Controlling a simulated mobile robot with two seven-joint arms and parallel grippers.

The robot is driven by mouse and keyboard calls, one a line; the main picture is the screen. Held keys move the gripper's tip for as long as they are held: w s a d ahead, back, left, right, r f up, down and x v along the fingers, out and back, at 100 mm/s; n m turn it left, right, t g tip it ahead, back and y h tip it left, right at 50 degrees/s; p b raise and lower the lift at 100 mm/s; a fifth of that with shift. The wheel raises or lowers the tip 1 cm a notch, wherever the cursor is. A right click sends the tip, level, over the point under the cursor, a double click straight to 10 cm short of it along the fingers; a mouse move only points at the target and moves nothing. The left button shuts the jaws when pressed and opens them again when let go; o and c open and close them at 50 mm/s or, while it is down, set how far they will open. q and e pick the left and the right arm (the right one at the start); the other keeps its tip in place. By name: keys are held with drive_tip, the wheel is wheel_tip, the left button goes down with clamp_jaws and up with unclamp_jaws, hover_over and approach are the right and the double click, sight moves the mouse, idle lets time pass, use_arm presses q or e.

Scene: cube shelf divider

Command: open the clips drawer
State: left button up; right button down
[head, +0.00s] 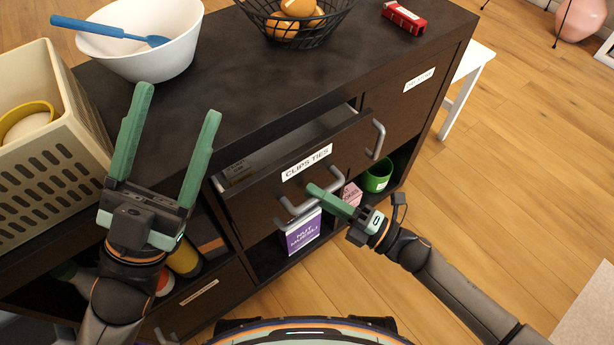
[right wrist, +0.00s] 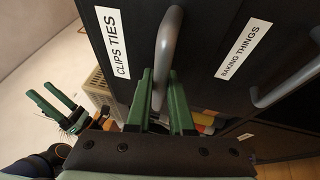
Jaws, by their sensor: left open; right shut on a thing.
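The clips drawer (head: 252,207) is a dark drawer front with a white "CLIPS TIES" label (head: 307,162). It stands partly out of the dark cabinet, with a gap showing its light interior behind the front. My right gripper (head: 317,192) is shut on its grey bar handle (head: 290,208). In the right wrist view the handle (right wrist: 166,45) passes between the green fingers (right wrist: 160,95), beside the label (right wrist: 113,42). My left gripper (head: 172,125) is open and empty above the left part of the cabinet, its fingers pointing away.
A beige slotted crate (head: 40,170) stands at left.

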drive_tip(key=s+d+p, duration=0.2)
drive_tip(key=s+d, duration=0.5)
drive_tip(key=s, duration=0.2)
drive_tip(key=shift+s, duration=0.4)
use_arm(q)
drive_tip(key=r, duration=0.3)
drive_tip(key=shift+a, duration=0.2)
use_arm(e)
drive_tip(key=c, duration=0.8)
unclamp_jaws()
use_arm(q)
drive_tip(key=w+f+n+y+p, duration=0.1)
drive_tip(key=w+f+y, duration=0.1)
drive_tip(key=shift+a+f+n+y, duration=0.1)
drive_tip(key=shift+n+y, duration=0.2)
drive_tip(key=shift+n, duration=0.1)
use_arm(e)
drive_tip(key=v, duration=1.2)
drive_tip(key=shift+d, duration=0.3)
drive_tip(key=shift+s, duration=0.15)
